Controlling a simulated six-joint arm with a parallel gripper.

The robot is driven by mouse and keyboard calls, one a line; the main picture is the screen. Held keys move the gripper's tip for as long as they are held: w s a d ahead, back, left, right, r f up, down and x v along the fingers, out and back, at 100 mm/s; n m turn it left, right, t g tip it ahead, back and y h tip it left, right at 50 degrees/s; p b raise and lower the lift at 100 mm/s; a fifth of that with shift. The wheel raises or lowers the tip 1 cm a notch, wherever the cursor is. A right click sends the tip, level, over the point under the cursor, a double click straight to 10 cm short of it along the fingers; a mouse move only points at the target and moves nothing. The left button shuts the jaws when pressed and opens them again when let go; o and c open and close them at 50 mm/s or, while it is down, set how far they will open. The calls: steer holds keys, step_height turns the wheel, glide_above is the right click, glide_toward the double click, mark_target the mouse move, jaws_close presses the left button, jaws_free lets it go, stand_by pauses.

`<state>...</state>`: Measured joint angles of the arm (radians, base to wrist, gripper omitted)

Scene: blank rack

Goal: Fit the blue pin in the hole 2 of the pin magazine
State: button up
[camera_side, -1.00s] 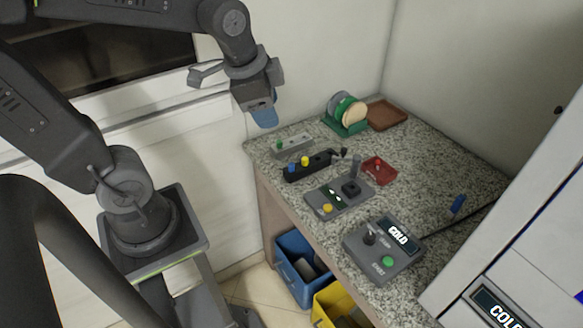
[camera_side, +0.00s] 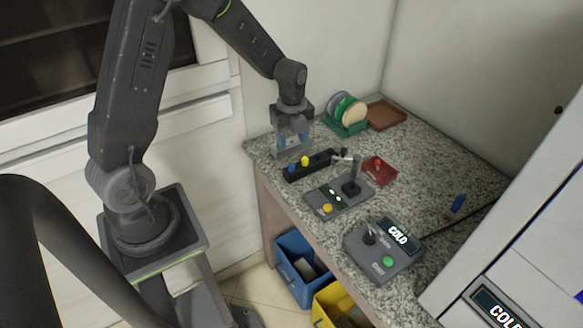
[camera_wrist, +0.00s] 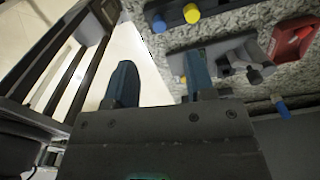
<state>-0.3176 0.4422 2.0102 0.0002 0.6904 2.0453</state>
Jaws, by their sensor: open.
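The blue pin (camera_side: 291,167) stands upright in the left end of a black block (camera_side: 322,168), with a yellow pin (camera_side: 304,160) beside it. The blue pin (camera_wrist: 158,23) and yellow pin (camera_wrist: 191,13) also show at the top of the wrist view. My gripper (camera_side: 293,145) is low over the back-left of the counter, just behind the black block. In the wrist view my gripper (camera_wrist: 160,64) is open and empty, its two teal fingers apart. In the side view it hides the grey block behind. I cannot tell which block is the pin magazine, nor see the numbered holes.
A switch panel (camera_side: 320,197) and a red tray (camera_side: 383,173) are in front and to the right. The COLD control box (camera_side: 374,262) is nearest. A spool stand (camera_side: 345,126) and a brown tray (camera_side: 386,114) stand at the back.

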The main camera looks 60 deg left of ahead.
mark_target(292, 164)
step_height(292, 164, down, 9)
steer(key=shift+f, duration=0.1)
stand_by(0.4)
jaws_close()
stand_by(0.4)
